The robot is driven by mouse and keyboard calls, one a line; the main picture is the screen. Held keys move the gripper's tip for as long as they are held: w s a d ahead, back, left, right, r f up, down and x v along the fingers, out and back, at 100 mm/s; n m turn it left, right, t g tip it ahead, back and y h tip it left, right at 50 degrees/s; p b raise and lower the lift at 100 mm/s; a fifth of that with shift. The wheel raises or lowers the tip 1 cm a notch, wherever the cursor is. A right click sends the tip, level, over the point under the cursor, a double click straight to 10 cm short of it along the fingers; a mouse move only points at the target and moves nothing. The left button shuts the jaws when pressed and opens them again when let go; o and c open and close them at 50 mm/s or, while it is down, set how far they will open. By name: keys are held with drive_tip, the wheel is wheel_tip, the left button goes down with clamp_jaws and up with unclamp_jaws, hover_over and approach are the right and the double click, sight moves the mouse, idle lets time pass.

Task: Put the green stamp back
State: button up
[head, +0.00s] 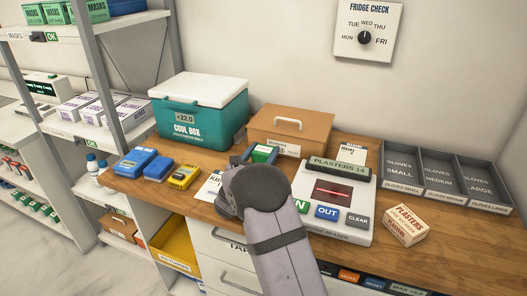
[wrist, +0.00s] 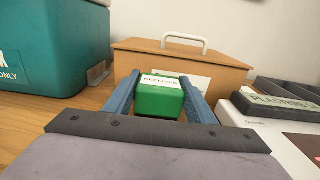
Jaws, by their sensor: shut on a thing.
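The green stamp (wrist: 160,100) is a green block with a white label on top. My gripper (wrist: 159,82) is shut on it, one blue-grey finger on each side. In the head view the green stamp (head: 264,153) shows just beyond my wrist, in front of the brown box. I cannot tell whether it touches the table. Two blue stamps (head: 136,162) (head: 158,168) and a yellow stamp (head: 184,177) stand in a row on the table to the left. My wrist hides part of the table and of a printed card (head: 211,186).
A teal cool box (head: 200,112) and a brown handled box (head: 290,128) stand at the back. A reader (head: 357,228) with buttons is right of my gripper. A plasters box (head: 404,225) and grey glove trays (head: 425,158) are further right.

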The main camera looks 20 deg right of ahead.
drive_tip(key=shift+f+b, duration=0.2)
drive_tip(key=shift+b, duration=0.1)
drive_tip(key=o, duration=0.8)
drive_tip(key=shift+r, duration=0.1)
drive_tip(key=shift+o, duration=0.2)
drive_tip(key=shift+r, duration=0.15)
drive_tip(key=b+v, duration=0.2)
drive_tip(key=v, duration=1)
